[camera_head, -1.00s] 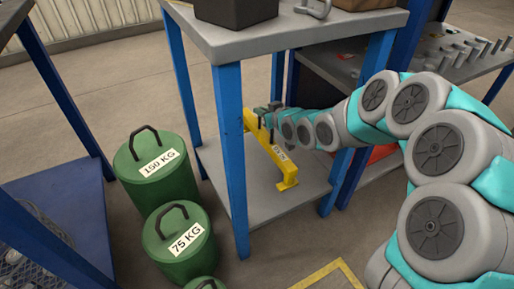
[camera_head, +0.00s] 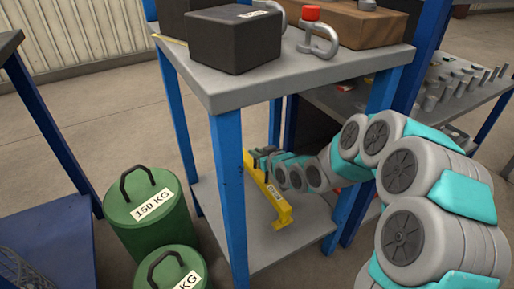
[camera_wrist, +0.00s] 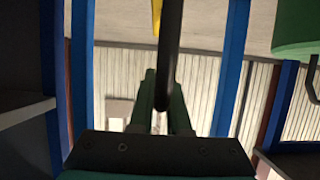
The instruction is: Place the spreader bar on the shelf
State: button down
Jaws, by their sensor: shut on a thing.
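The spreader bar is a yellow bar (camera_head: 268,193) with a white label and a foot at its near end. It is inside the blue-legged rack, over the grey lower shelf (camera_head: 265,246) and below the top board. I cannot tell whether its feet touch the shelf. My gripper (camera_head: 264,156) reaches in from the right and is shut on the bar near its far end. In the wrist view, a black rod (camera_wrist: 169,50) runs between my gripper's green fingers (camera_wrist: 161,98), with a bit of yellow (camera_wrist: 156,12) beside it.
The top board (camera_head: 290,78) carries a black block (camera_head: 233,40), a shackle (camera_head: 318,42) and a wooden block. Blue legs (camera_head: 229,190) frame the lower shelf. Green weights (camera_head: 150,215) stand at left. A bench with metal pegs (camera_head: 455,85) is at right.

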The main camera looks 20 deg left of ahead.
aim_at(257, 170)
jog(key=shift+f, duration=1.65)
jog(key=c, duration=0.9)
grip_release()
jog(key=shift+f, duration=0.1)
jog(key=shift+d, duration=0.1)
jog(key=v, duration=1.2)
